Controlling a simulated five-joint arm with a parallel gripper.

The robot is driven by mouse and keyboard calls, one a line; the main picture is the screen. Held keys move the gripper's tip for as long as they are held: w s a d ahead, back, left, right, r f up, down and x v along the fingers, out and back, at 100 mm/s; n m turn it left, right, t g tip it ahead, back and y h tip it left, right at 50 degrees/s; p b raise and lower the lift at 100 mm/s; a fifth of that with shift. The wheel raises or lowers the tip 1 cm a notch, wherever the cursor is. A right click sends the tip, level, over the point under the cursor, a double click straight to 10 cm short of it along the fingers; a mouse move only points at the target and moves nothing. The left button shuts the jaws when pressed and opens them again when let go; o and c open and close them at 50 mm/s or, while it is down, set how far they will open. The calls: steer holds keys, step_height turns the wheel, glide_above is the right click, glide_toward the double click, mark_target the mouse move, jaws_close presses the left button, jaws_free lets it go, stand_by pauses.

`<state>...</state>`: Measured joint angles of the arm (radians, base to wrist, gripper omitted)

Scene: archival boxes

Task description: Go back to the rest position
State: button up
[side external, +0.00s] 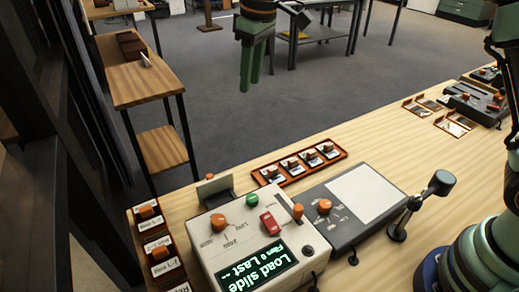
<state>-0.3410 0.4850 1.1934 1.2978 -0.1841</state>
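My gripper (250,84) hangs at the top middle of the side external view, with its two green fingers pointing down. It is high above the wooden table (385,140) and well clear of everything on it. No object shows between or below the fingers. The fingers look close together from this angle, and I cannot tell whether they are open or shut. The upper arm is cut off by the top edge of the view.
A slide device (215,258) reading "Load slide" stands at the table's front, beside a grey panel (340,237). An orange tray (300,164) lies behind them. Labelled boxes (160,248) line the left edge. More trays (453,124) are at the right. A side shelf (145,85) stands left.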

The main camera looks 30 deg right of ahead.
steer(key=s+d+r+m+t, duration=0.2)
steer(key=s+d+r+m, duration=0.15)
steer(key=s+d, duration=0.6)
steer(key=s+d+f+m+t, duration=0.1)
steer(key=s+d+f, duration=0.3)
steer(key=s+d, duration=0.4)
steer(key=s+m, duration=0.1)
steer(key=s, duration=0.2)
steer(key=shift+f+t+h, duration=0.3)
steer(key=shift+f+t, duration=0.05)
steer(key=shift+t, duration=0.05)
steer(key=shift+m, duration=0.25)
steer(key=shift+o, duration=1.3)
